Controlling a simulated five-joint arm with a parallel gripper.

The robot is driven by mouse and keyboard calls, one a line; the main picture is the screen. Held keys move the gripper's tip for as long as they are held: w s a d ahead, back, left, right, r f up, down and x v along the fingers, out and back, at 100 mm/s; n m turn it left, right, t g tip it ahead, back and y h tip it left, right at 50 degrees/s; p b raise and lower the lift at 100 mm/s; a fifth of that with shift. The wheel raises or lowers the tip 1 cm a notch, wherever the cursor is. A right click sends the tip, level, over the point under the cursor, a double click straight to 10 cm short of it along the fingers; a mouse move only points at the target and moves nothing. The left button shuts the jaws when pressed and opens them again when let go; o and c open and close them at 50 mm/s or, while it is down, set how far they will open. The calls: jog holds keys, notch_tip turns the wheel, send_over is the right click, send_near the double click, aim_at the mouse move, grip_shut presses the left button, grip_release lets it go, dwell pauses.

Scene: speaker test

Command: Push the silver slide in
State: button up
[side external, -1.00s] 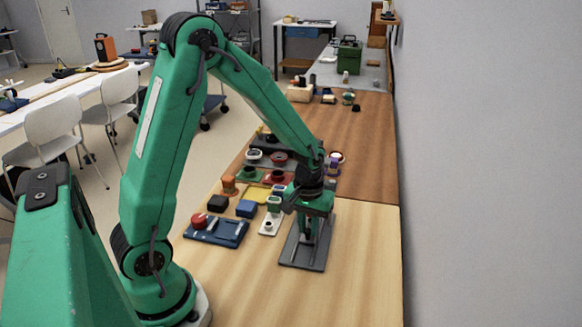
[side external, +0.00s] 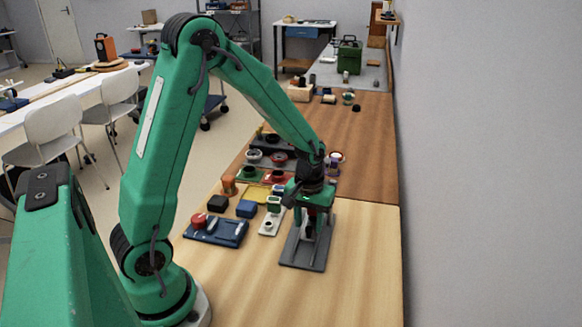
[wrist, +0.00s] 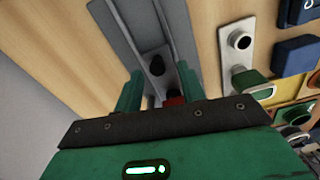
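The silver slide is a grey metal channel (wrist: 178,20) on a dark grey base plate (side external: 290,262), on the pale wooden table below my gripper. In the wrist view a dark rounded knob (wrist: 155,65) sits in the channel. A small red part (wrist: 174,101) shows close to my gripper, partly hidden by its body. My gripper (wrist: 158,80) has its two green fingers apart, with nothing visibly clamped between them. In the side view my gripper (side external: 310,222) points down over the far part of the plate. Whether the fingers touch the slide cannot be told.
A blue tray (side external: 232,240) with a red knob and a white plate (side external: 266,228) with a round fitting lie left of the slide. Several coloured fixtures stand behind them. The grey wall (side external: 480,180) is on the right. Bare table lies in front of and right of the plate.

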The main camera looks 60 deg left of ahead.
jog(key=shift+r, duration=3.7)
jog(key=shift+s, duration=0.1)
jog(key=s+d+r+m+t, duration=0.2)
jog(key=s+r+m, duration=0.1)
jog(key=s+r, duration=0.3)
jog(key=s+d+r+m+t, duration=0.3)
jog(key=s+r+m, duration=0.1)
jog(key=s+r, duration=0.3)
jog(key=shift+s+d, duration=0.15)
jog(key=shift+s, duration=0.85)
